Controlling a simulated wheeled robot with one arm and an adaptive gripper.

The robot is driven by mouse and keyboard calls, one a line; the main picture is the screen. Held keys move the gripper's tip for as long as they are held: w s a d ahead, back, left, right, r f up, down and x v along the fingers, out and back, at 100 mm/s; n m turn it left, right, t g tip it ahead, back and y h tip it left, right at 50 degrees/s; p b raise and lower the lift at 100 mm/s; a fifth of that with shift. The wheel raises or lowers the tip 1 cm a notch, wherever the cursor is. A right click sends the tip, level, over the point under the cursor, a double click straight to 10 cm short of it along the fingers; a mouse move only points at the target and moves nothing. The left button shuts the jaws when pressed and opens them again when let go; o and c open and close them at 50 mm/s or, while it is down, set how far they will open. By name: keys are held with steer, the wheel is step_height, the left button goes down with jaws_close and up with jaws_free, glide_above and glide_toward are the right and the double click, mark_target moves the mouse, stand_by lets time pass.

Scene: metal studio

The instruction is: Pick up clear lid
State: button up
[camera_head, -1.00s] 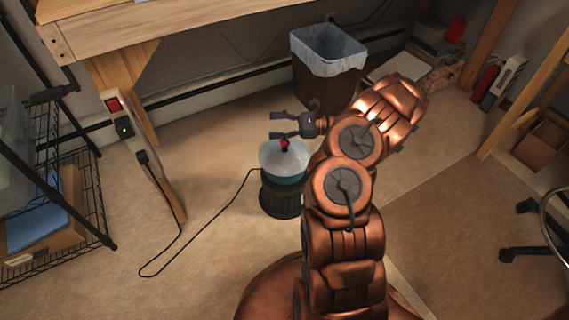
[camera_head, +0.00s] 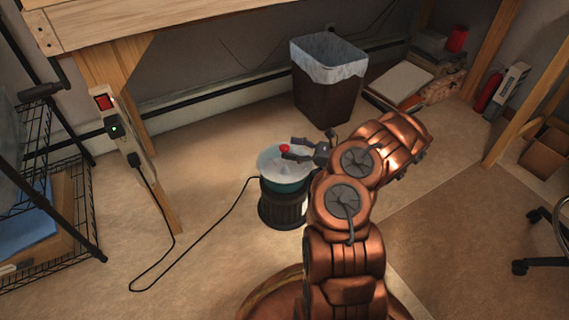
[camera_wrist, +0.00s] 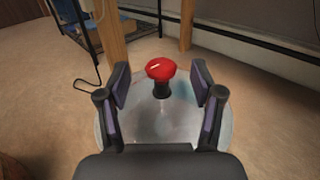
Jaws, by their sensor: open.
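The clear lid (camera_wrist: 150,122) is a round see-through disc with a red knob (camera_wrist: 161,69) on a short black stem. In the head view the lid (camera_head: 272,170) sits on a teal pot (camera_head: 287,186), which stands on a dark round base (camera_head: 283,208). My gripper (camera_head: 288,149) is open at the pot's right side, with its fingertips close to the red knob. In the wrist view my gripper (camera_wrist: 160,82) has one finger on each side of the knob, with gaps on both sides. The fingers look apart from the knob. Most of the pot is hidden under the lid there.
A wooden workbench (camera_head: 130,24) overhangs the back left. A wire shelf (camera_head: 66,215) stands at the left. A power strip (camera_head: 126,128) is on the bench leg, its black cord (camera_head: 213,228) on the floor. A lined bin (camera_head: 328,92) stands behind.

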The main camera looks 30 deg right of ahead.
mark_target(285, 147)
steer(key=shift+f+b+x, duration=0.15)
steer(key=shift+b+x, duration=0.15)
steer(key=shift+x, duration=0.3)
steer(key=shift+f+b+x, duration=0.15)
steer(key=shift+b+x, duration=0.1)
steer(key=shift+x, duration=0.4)
steer(key=shift+w+a+r, duration=0.15)
steer(key=shift+w+a, duration=0.15)
steer(key=shift+w, duration=0.05)
steer(key=shift+c, duration=0.2)
jaws_close()
